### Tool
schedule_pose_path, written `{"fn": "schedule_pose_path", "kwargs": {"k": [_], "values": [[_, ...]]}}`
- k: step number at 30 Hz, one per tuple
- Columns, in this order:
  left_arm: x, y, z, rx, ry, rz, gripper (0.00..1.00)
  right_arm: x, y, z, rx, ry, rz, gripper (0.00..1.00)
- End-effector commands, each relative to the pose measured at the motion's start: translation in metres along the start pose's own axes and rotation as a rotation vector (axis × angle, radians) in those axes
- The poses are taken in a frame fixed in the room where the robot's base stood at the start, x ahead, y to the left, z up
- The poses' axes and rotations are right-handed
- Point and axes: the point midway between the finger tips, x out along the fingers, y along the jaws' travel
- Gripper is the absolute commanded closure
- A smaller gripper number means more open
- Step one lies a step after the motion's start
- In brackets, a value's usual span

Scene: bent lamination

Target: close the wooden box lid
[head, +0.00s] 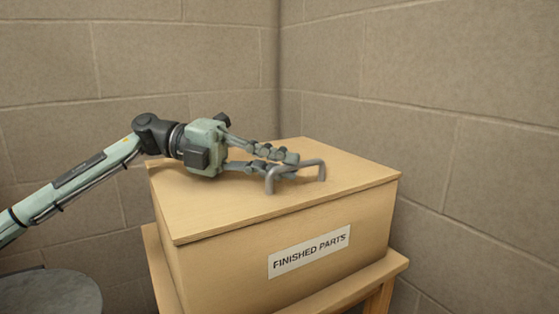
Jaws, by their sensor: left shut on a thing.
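The wooden box (215,272) stands on a wooden stand, with a "FINISHED PARTS" label on its front. Its lid (215,218) lies flat on top, and I see no gap along the front edge. A grey bar handle (312,163) stands up from the lid. My left gripper (284,164) reaches in from the left, low over the lid, with its fingers shut on the handle. The fingers hide part of the handle. My right gripper is not in view.
The wooden stand (385,272) juts out around the box's base. Block walls (470,130) meet in a corner close behind and to the right. A round grey surface (45,295) is at the lower left.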

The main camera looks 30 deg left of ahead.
Motion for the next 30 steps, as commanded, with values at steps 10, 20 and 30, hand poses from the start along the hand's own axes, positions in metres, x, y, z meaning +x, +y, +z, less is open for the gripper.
{"fn": "schedule_pose_path", "kwargs": {"k": [10,20,30], "values": [[0.002,0.006,-0.002,-0.003,0.007,0.012,0.89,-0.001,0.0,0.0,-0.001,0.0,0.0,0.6],[0.001,0.005,-0.002,-0.003,0.006,0.009,0.69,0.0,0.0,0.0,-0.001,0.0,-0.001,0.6],[-0.016,0.005,-0.001,-0.005,0.003,0.006,0.69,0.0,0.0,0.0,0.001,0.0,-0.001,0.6]]}}
